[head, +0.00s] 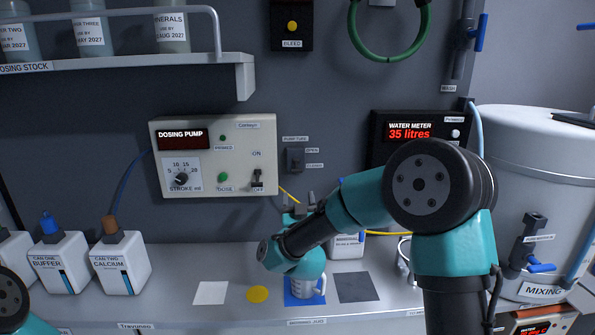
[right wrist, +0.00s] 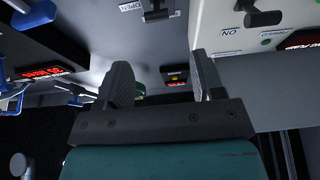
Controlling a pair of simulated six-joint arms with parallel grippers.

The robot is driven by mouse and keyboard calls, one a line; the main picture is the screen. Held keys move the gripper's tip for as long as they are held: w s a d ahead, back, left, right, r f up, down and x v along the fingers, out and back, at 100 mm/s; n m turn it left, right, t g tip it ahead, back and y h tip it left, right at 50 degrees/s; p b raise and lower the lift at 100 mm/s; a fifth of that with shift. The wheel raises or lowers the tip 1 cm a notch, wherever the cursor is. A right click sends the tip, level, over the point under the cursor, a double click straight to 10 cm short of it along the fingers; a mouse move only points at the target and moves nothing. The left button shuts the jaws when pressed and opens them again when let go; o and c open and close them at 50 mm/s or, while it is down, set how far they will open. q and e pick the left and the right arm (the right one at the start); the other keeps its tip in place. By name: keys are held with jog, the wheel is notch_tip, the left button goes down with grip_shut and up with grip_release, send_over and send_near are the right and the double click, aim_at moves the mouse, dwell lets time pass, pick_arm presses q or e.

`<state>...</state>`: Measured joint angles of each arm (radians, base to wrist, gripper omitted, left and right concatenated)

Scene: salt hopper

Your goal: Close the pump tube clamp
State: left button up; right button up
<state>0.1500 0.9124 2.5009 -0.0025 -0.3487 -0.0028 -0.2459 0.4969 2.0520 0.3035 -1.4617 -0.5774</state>
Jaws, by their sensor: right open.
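The pump tube clamp (head: 295,159) is a small dark block on the grey wall, right of the dosing pump box. An OPEN label is at its upper right and a second label is below that. Which way its lever points is too small to tell. In the right wrist view a dark clamp part (right wrist: 157,11) shows at the top edge beside the OPEN label. My right gripper (head: 300,203) is open and empty, just below the clamp and apart from it. Its two fingers (right wrist: 158,82) also show spread in the right wrist view. My left gripper is not in view.
The dosing pump box (head: 213,155) is left of the clamp, with a switch (head: 257,180) near it. The water meter (head: 418,135) is to the right. A white mug (head: 308,288) stands on a blue mat below my right arm. A yellow tube (head: 376,233) runs behind the arm.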

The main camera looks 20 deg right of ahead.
aim_at(297, 172)
jog(key=shift+w+d, duration=0.1)
jog(key=shift+d, duration=0.1)
jog(key=x, duration=1.1)
jog(key=shift+w+d+r, duration=0.1)
jog(key=shift+w+d, duration=0.05)
jog(key=shift+w, duration=0.25)
jog(key=c, duration=0.9)
jog(key=shift+c, duration=0.2)
